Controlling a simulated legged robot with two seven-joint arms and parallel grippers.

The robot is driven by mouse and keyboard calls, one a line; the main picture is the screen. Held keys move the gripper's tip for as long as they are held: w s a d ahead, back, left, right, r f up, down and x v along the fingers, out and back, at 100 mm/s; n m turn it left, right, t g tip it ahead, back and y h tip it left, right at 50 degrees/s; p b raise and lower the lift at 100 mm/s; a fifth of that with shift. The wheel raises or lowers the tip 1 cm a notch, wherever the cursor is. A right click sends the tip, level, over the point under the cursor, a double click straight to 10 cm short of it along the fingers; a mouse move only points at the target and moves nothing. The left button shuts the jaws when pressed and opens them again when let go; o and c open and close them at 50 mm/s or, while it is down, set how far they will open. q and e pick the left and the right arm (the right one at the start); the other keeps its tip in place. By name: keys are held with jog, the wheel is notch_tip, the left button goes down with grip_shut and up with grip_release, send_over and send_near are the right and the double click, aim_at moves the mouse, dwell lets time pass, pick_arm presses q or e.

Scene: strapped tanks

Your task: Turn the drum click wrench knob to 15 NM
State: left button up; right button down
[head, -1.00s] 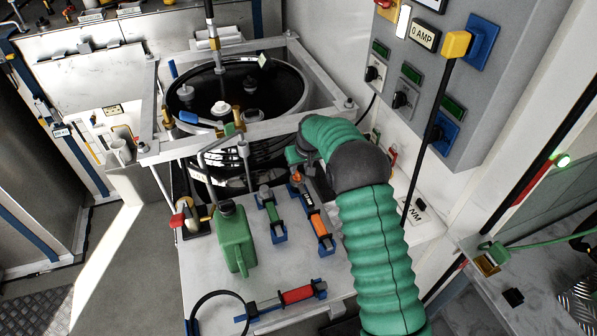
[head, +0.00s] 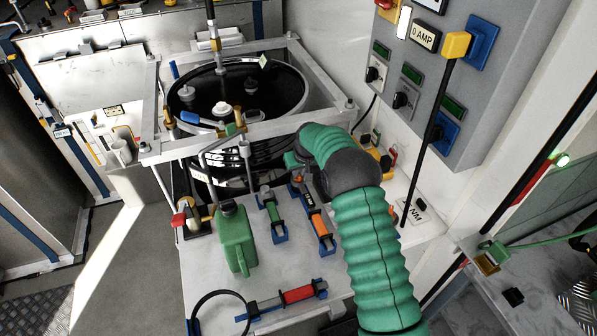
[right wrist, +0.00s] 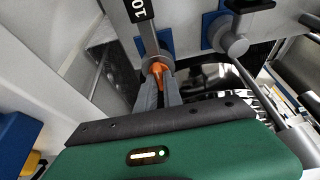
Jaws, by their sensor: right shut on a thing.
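The drum click wrench (head: 319,223) has an orange grip and a dark label, and lies in blue holders on the white bench top. In the right wrist view, its label (right wrist: 139,10) shows "10", partly cut off by the frame's top edge. My right gripper (right wrist: 161,84) is shut on the wrench's orange knob (right wrist: 157,71), with a grey finger on each side. In the head view my green-sleeved right arm reaches over the bench and partly hides this gripper (head: 298,178). My left gripper is not in view.
A green-handled tool (head: 270,217) lies left of the wrench. A green can (head: 236,240) stands farther left, and a red-handled tool (head: 297,295) lies in front. A black drum (head: 240,88) in a grey frame (head: 160,150) stands behind. A control panel (head: 425,85) is at right.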

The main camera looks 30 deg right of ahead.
jog(key=shift+a, duration=0.1)
jog(key=m+h+p, duration=0.1)
jog(key=m, duration=0.2)
jog(key=shift+a+g+p, duration=0.1)
jog(key=shift+g+p, duration=0.2)
jog(key=shift+p, duration=0.05)
jog(key=shift+m+h, duration=0.3)
jog(key=shift+m, duration=0.8)
jog(key=shift+w+f+m+g+h+p, duration=0.1)
jog(key=shift+m+g+h+p, duration=0.35)
jog(key=shift+m, duration=0.75)
jog(key=c, duration=1.5)
grip_release()
jog(key=shift+a, duration=0.1)
